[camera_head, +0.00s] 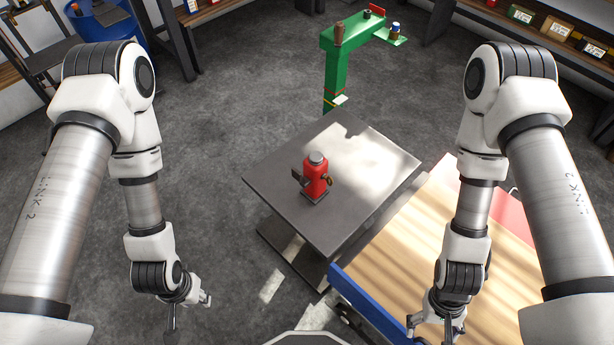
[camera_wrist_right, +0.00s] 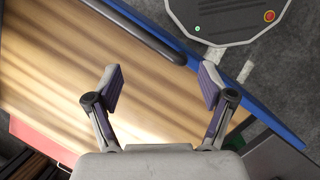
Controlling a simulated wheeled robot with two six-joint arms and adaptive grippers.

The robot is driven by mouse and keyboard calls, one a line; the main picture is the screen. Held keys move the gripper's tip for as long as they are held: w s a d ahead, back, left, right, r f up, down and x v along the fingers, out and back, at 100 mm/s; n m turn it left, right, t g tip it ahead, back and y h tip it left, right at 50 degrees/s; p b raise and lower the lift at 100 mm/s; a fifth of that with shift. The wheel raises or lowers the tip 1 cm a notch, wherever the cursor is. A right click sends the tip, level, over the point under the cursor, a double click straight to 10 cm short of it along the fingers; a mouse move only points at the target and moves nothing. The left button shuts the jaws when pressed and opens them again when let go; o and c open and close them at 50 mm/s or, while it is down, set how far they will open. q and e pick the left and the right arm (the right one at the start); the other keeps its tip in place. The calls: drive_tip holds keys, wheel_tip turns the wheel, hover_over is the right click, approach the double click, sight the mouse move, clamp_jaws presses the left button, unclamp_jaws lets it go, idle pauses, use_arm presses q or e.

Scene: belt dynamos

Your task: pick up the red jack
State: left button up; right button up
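The red jack (camera_head: 315,176) stands upright on a dark grey table (camera_head: 272,194) in the middle of the head view. It has a grey top and a dark base. My left gripper (camera_head: 190,315) hangs over the floor, left of and nearer than the table, apart from the jack; its finger opening is hard to make out. My right gripper (camera_head: 437,328) is above the wooden cart top, right of and nearer than the jack. The right wrist view shows its two fingers (camera_wrist_right: 160,90) spread wide with nothing between them. The jack is not in the right wrist view.
A wooden cart top (camera_head: 430,230) with a blue edge (camera_head: 375,307) adjoins the table's right side. A green stand (camera_head: 340,65) rises behind the table. Shelves (camera_head: 540,35) line the back right, and a blue bin (camera_head: 105,22) is back left. Floor left of the table is clear.

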drive_tip(key=s+a+r+m+g+y+b, duration=0.1)
drive_tip(key=s+a+r+m+g+y, duration=0.2)
drive_tip(key=s+a+m+g, duration=0.25)
drive_tip(key=w+a+f+m+t+y+b, duration=0.25)
drive_tip(key=w+a+m+y+b, duration=0.35)
drive_tip(key=w+a+m+y, duration=0.35)
drive_tip(key=m+t+b, duration=1)
drive_tip(key=t+b, duration=0.7)
drive_tip(key=t, duration=0.2)
approach(322, 183)
drive_tip(key=shift+w+a+f+y, duration=0.2)
drive_tip(key=shift+w+a+y, duration=0.25)
drive_tip(key=shift+w+a, duration=0.5)
drive_tip(key=f+b, duration=0.1)
drive_tip(key=w+f+b, duration=0.1)
drive_tip(key=b, duration=0.1)
drive_tip(key=shift+w+a, duration=0.1)
drive_tip(key=shift+a, duration=0.15)
drive_tip(key=shift+r, duration=0.15)
drive_tip(key=x, duration=0.2)
drive_tip(key=r+x, duration=0.1)
drive_tip(key=x, duration=0.4)
drive_tip(key=shift+w+a+r, duration=0.15)
drive_tip(key=shift+w+a, duration=0.05)
drive_tip(key=shift+a, duration=0.15)
clamp_jaws()
drive_tip(key=shift+r, duration=0.1)
